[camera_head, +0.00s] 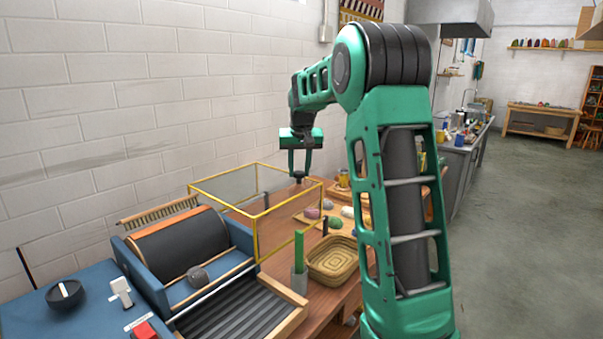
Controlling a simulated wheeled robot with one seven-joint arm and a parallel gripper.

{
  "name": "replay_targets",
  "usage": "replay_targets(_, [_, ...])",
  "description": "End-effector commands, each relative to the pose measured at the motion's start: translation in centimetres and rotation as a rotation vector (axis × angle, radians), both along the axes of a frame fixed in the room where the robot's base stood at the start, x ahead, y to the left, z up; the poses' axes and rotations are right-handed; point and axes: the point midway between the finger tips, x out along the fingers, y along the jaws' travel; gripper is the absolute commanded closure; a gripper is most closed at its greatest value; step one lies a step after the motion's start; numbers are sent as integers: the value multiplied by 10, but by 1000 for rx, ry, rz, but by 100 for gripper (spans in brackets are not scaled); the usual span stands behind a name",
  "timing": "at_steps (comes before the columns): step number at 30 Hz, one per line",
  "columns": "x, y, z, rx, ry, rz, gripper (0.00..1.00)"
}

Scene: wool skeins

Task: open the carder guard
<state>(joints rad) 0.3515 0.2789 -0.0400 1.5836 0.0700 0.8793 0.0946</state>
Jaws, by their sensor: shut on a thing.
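The carder (150,275) is a blue machine with a dark drum (180,243) at the lower left. Its guard (262,213) is a clear box with a yellow frame. The guard stands over the right part of the carder and the table beside it, with the drum mostly uncovered to its left. My gripper (299,177) points down at the guard's far right top edge, shut on the guard there. The exact spot it grips is small and partly hidden.
A grey ball (197,276) lies in front of the drum. A woven basket (333,259) and several skeins are on the wooden table. A brick wall stands behind.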

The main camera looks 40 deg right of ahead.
Motion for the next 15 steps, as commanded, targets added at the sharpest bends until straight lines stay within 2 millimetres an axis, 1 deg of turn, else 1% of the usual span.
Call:
replay_targets(1, [3,2,2,-1,-5,6,100])
replay_targets(10, [4,4,2,-1,-6,8,100])
replay_targets(11, [4,4,2,-1,-6,8,65])
replay_targets(12, [4,4,2,-1,-6,8,55])
replay_targets(13, [3,4,2,-1,-5,8,52])
replay_targets(15, [3,4,2,-1,-4,8,52])
